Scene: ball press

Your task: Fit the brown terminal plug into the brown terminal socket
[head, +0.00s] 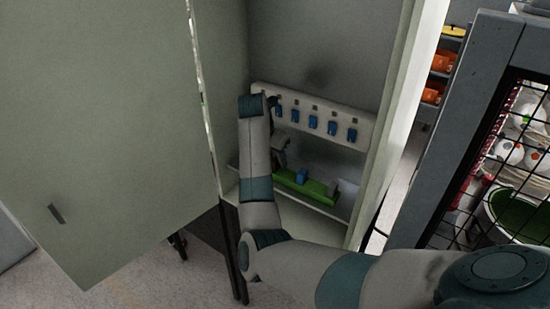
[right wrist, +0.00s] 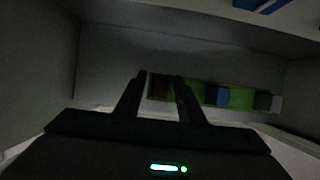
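A green strip (head: 305,187) lies on the floor of the open cabinet, with a blue block (head: 302,176) and a grey block on it. The strip also shows in the right wrist view (right wrist: 240,97). A dark reddish-brown piece (right wrist: 161,89), perhaps the brown terminal plug, shows at its left, beyond my fingers. My right gripper (right wrist: 160,77) is open, its two fingers apart with the brown piece in the gap between them, seemingly not gripped. In the head view my right arm hides most of this hand. I cannot make out the brown socket. My left gripper is out of view.
A white panel (head: 318,112) with several blue terminals (head: 313,122) is on the cabinet's back wall above the strip. The cabinet door (head: 105,120) stands open at left; the side wall bounds the right. A mesh-fronted cage (head: 505,150) stands further right.

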